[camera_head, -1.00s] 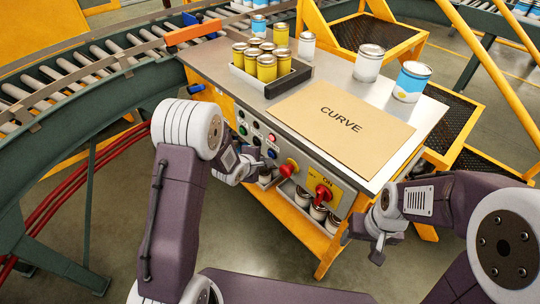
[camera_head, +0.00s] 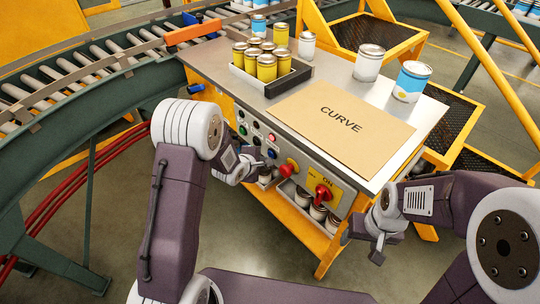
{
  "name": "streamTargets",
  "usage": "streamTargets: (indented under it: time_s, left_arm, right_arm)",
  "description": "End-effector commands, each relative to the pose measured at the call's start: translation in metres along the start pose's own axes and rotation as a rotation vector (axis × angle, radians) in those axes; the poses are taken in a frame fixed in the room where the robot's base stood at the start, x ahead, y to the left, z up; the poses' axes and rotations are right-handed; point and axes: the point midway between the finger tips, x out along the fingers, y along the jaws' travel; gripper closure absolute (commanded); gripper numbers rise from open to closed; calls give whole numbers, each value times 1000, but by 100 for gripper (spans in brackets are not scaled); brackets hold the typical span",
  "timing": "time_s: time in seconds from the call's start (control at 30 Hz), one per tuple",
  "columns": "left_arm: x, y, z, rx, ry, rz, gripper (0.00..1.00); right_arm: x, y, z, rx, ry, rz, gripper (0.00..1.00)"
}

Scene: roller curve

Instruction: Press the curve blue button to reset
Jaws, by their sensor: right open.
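The blue button (camera_head: 272,153) is on the front control panel of the table, below a red button (camera_head: 272,138). My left gripper (camera_head: 256,171) is in front of the panel, just below and left of the blue button. I cannot tell if it touches the panel, and its jaws are too small to read. My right gripper (camera_head: 377,248) is open and empty, in front of the table's right front corner. A cardboard sheet marked CURVE (camera_head: 340,124) lies on the tabletop above the panel.
A roller conveyor (camera_head: 90,68) curves along the left. Cans sit on a shelf below.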

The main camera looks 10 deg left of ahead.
Motion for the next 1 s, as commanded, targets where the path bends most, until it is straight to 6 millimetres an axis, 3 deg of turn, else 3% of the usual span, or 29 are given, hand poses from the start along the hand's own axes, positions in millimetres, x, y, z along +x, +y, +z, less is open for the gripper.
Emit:
streamTargets:
  time_s: [1.0]
  left_arm:
    - [6,4,5,0,0,0,100]
  right_arm:
    - [-5,0,0,0,0,0,37]
